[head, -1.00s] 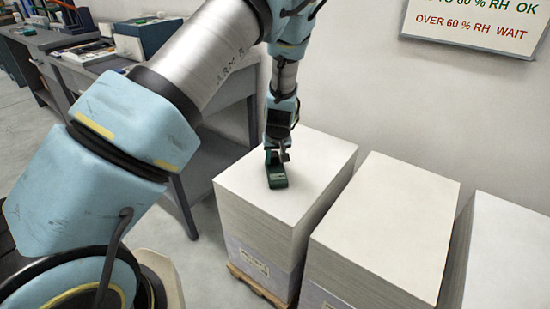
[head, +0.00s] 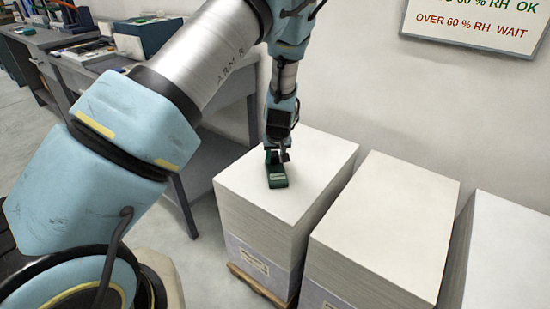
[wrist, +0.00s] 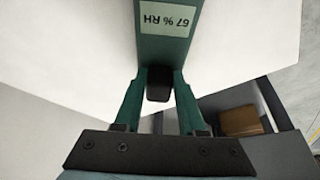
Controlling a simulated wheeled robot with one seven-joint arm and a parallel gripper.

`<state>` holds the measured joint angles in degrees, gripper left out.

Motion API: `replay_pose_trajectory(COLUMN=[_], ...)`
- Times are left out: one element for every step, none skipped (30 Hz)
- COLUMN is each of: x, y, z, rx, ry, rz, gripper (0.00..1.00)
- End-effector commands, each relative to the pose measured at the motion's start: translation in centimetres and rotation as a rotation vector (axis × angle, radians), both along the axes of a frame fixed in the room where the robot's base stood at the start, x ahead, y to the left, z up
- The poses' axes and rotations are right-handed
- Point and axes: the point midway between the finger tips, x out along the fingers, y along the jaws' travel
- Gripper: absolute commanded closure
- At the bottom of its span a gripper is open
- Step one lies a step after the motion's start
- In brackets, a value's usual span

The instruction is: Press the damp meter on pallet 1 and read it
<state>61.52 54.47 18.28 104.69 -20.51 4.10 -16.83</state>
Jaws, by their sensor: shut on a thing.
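The green damp meter (head: 276,177) is on top of the left paper stack (head: 238,191) of the three I see. It also shows in the wrist view (wrist: 165,55), where its display (wrist: 167,18) appears upside down and reads 67 % RH. My gripper (head: 277,157) is shut on the meter's dark rear part, its two green fingers (wrist: 159,90) on either side. Whether the meter's underside presses flat on the paper is hidden.
Two more paper stacks (head: 385,215) stand to the right with narrow gaps between. A wall sign (head: 475,22) reads over 60 % RH wait. A grey bench (head: 215,110) with trays is behind my arm, and a brown box (wrist: 240,121) shows in the wrist view.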

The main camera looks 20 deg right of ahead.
Motion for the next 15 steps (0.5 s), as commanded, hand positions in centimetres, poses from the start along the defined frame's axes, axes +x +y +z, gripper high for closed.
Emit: replay_pose_trajectory(x=[0.0,0.0,0.0,0.0,0.0,0.0,0.0,0.0,0.0,0.0,0.0,0.0,0.0,0.0,0.0], y=[0.0,0.0,0.0,0.0,0.0,0.0,0.0,0.0,0.0,0.0,0.0,0.0,0.0,0.0,0.0], z=[-0.1,-0.1,-0.1,-0.1,-0.2,-0.2,-0.2,-0.2,-0.1,-0.1,0.0,0.2,0.4,0.6,0.9], rx=[0.001,0.001,0.001,0.001,0.001,0.001,0.001,0.001,0.001,0.001,0.001,0.001,0.001,0.001,0.001], ry=[0.0,0.0,0.001,0.001,0.001,0.001,0.001,0.001,0.001,0.001,0.001,0.001,0.001,0.001,0.001], rz=[0.0,0.0,0.0,0.0,0.0,0.0,0.0,0.0,0.0,0.0,0.0,0.0,0.0,0.0,0.0], gripper=[1.0,1.0,1.0,1.0,1.0,1.0,1.0,1.0,1.0,1.0,1.0,1.0,1.0,1.0,1.0])
